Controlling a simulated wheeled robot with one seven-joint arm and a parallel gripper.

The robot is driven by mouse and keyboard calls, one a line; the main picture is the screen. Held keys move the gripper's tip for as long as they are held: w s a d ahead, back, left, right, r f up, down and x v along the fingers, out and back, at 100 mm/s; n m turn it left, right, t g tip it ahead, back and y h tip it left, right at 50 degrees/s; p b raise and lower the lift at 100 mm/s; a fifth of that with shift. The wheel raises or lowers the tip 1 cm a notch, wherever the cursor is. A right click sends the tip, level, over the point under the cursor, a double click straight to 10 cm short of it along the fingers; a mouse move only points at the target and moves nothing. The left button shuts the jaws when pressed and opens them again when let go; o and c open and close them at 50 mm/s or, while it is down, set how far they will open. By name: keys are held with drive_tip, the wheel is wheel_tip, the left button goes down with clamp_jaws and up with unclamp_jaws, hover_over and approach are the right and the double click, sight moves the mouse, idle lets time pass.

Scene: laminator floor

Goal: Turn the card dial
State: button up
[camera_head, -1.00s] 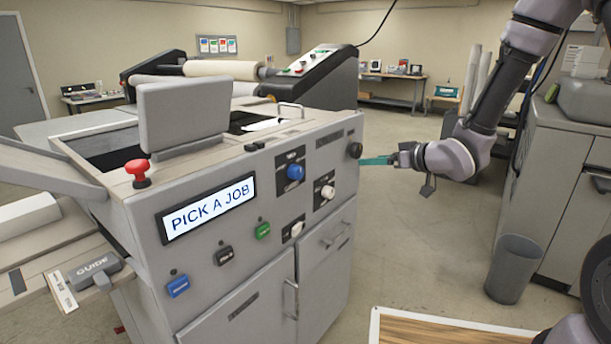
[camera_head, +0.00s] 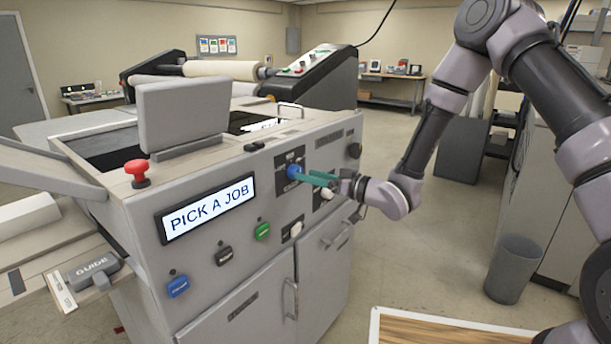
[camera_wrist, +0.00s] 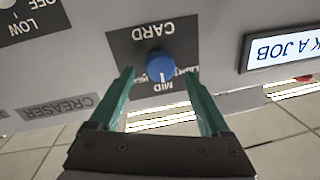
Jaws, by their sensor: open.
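The card dial is a blue round knob (camera_head: 294,171) with a white pointer line, on a dark plate on the machine's front panel. In the wrist view the blue knob (camera_wrist: 160,66) sits under an upside-down CARD label, with a MID label on the plate's other edge. My gripper (camera_head: 312,177) has teal fingers and reaches in from the right, its tips close to the knob. In the wrist view the open fingers (camera_wrist: 166,78) stand on either side of the knob, with gaps between them and it. I cannot tell whether the tips reach past its face.
A white knob (camera_head: 327,192) sits right of and below the card dial. The display (camera_head: 208,208) reads PICK A JOB. A red mushroom button (camera_head: 138,172) stands on the top edge. A grey bin (camera_head: 513,269) stands on the floor at the right.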

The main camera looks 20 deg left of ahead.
drive_tip(key=shift+x, duration=1.05)
clamp_jaws()
drive_tip(key=shift+n, duration=0.3)
drive_tip(key=n, duration=0.5)
drive_tip(key=n+h, duration=0.1)
drive_tip(key=n, duration=0.4)
drive_tip(key=shift+s+r+t, duration=0.1)
drive_tip(key=shift+t, duration=0.2)
drive_tip(key=shift+n, duration=0.4)
